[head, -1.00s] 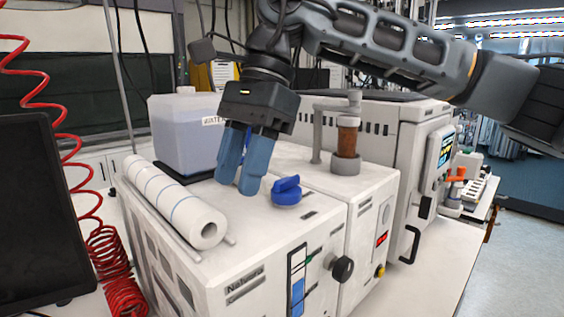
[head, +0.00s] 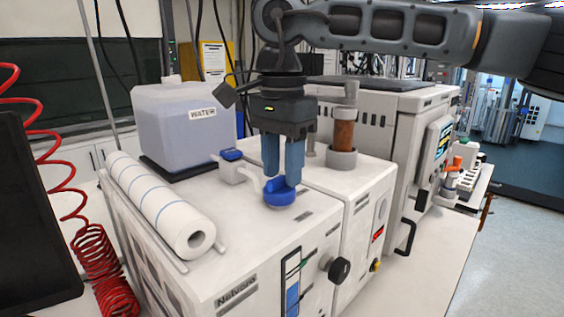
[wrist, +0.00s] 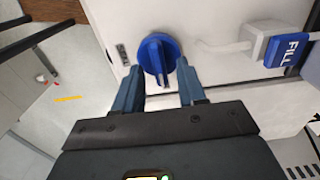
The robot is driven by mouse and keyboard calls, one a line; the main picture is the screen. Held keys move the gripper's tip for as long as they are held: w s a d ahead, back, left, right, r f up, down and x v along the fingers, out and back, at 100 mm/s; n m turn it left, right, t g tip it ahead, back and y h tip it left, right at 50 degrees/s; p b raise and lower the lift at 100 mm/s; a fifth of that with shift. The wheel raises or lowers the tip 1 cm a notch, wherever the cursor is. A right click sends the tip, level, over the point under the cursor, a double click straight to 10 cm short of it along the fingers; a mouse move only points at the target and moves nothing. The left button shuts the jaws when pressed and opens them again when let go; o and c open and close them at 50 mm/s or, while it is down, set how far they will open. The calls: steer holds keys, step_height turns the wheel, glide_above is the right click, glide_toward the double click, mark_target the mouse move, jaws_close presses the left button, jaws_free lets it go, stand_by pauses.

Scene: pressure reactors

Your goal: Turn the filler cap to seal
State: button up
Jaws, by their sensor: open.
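The blue filler cap (head: 279,193) is a round cap with a raised grip ridge on top of the white reactor housing (head: 250,235). My gripper (head: 284,180) points straight down over it, with its two blue fingers at the cap's height or just above. In the wrist view the cap (wrist: 158,54) shows just beyond the fingertips, and my gripper (wrist: 158,75) has one finger on each side with a gap between them. The gripper is open. I cannot tell whether a finger touches the ridge.
A blue FILL valve handle (wrist: 287,50) sits on a white pipe beside the cap. A water tank (head: 185,125) stands behind left, a paper roll (head: 160,205) lies left, and a brown glass column (head: 343,135) stands behind right. A black knob (head: 339,270) is on the front.

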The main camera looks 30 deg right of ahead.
steer(key=shift+f, duration=0.35)
steer(key=shift+c, duration=0.4)
jaws_close()
